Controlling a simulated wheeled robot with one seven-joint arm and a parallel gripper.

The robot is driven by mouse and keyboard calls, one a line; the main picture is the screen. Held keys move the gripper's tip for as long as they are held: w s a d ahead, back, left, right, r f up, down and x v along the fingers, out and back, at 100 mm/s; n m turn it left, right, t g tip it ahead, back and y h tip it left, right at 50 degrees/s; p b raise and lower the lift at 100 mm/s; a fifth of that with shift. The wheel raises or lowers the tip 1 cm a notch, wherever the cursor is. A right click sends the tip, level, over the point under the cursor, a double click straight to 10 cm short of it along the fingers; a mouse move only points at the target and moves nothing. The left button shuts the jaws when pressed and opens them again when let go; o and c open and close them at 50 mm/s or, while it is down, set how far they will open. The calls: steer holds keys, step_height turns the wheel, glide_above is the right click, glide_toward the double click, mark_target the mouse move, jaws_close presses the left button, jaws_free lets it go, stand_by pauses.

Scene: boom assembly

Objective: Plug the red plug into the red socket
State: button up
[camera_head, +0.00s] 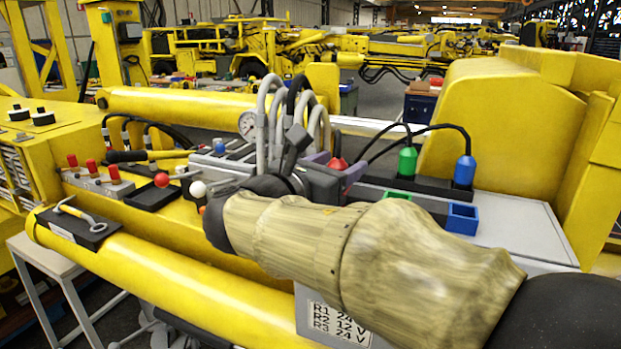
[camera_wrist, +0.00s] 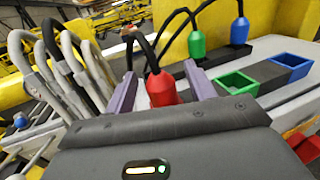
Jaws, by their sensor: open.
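The red plug (camera_head: 337,164) has a black cable rising from its top. In the wrist view the red plug (camera_wrist: 162,89) stands between the two purple fingers of my gripper (camera_wrist: 161,92). The fingers are apart on either side of it, and I see a gap beside the plug. My gripper (camera_head: 338,170) also shows in the head view, with its body covering the plug's lower part.
A green plug (camera_head: 408,161) and a blue plug (camera_head: 464,171) stand in a dark holder. Nearer are an open blue socket (camera_head: 462,218) and a green socket (camera_wrist: 237,83). Grey hoses (camera_head: 268,110) rise left of my gripper. The grey top (camera_head: 525,225) is clear at right.

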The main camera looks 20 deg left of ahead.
steer(key=b+v, duration=0.5)
steer(key=v, duration=1.2)
steer(key=shift+a, duration=0.15)
steer(key=shift+w+f, duration=0.1)
steer(key=shift+w, duration=0.05)
